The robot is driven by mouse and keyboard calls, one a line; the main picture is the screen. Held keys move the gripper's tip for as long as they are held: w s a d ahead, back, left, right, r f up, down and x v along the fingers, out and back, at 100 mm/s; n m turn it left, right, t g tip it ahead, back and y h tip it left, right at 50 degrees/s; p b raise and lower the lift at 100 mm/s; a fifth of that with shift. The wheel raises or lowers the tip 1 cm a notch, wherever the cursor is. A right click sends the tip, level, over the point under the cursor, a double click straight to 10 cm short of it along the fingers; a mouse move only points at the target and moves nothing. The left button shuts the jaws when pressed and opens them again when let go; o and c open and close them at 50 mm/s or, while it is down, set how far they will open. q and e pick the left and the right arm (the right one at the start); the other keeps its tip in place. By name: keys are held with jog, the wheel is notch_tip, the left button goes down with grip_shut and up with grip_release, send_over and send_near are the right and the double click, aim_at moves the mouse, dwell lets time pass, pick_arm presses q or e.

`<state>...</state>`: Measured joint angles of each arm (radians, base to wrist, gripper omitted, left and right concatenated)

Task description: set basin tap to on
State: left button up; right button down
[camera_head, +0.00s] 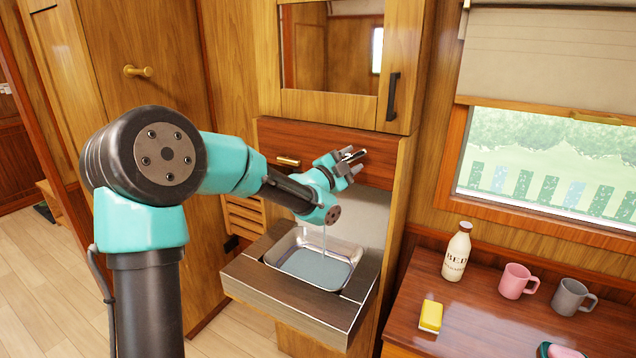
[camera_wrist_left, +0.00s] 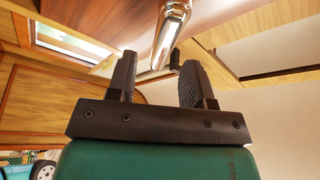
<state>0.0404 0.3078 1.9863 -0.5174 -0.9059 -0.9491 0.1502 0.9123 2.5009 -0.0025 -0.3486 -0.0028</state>
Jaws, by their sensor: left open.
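The basin (camera_head: 352,258) is a metal bowl set in a wooden fold-out shelf, with bluish water in it. A thin stream of water (camera_head: 324,243) falls into it from behind my left gripper. My left gripper (camera_head: 352,158) is above the basin's back edge, in front of the wooden panel. Its jaws are apart. In the left wrist view, the chrome tap (camera_wrist_left: 164,32) comes down from the top just beyond the open fingers (camera_wrist_left: 155,68). A thin metal piece shows between the fingers; contact cannot be told. My arm hides most of the tap in the head view. My right gripper is out of view.
A mirror cabinet (camera_head: 335,50) with a black handle (camera_head: 392,96) is above the basin. At right, a wooden table (camera_head: 400,318) holds a bottle (camera_head: 457,252), a pink mug (camera_head: 515,282), a grey mug (camera_head: 570,297) and a yellow sponge (camera_head: 430,317).

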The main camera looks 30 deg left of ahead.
pick_arm(q)
jog(key=v, duration=1.3)
jog(key=shift+s, duration=0.2)
jog(key=shift+f, duration=0.1)
jog(key=s+d+f+n+g+y, duration=0.1)
jog(key=f+n+g, duration=0.3)
jog(key=f, duration=0.6)
jog(key=s+d+f+n+g+y, duration=0.1)
jog(key=s+f+n+g, duration=0.2)
jog(key=f+n, duration=0.4)
jog(key=s+d+f+n+g+y, duration=0.1)
jog(key=f+n+g, duration=0.4)
jog(key=f, duration=0.8)
jog(key=shift+s+d+f+n+g, duration=0.1)
jog(key=shift+s+d+n+g, duration=0.3)
jog(key=shift+s+d, duration=0.1)
jog(key=s+d+f+g, duration=0.3)
jog(key=s+f, duration=0.4)
jog(key=f, duration=0.4)
jog(key=s+d+f+g, duration=0.3)
jog(key=s+d+f, duration=0.3)
jog(key=f, duration=0.5)
jog(key=shift+s+d, duration=0.15)
jog(key=shift+s, duration=0.95)
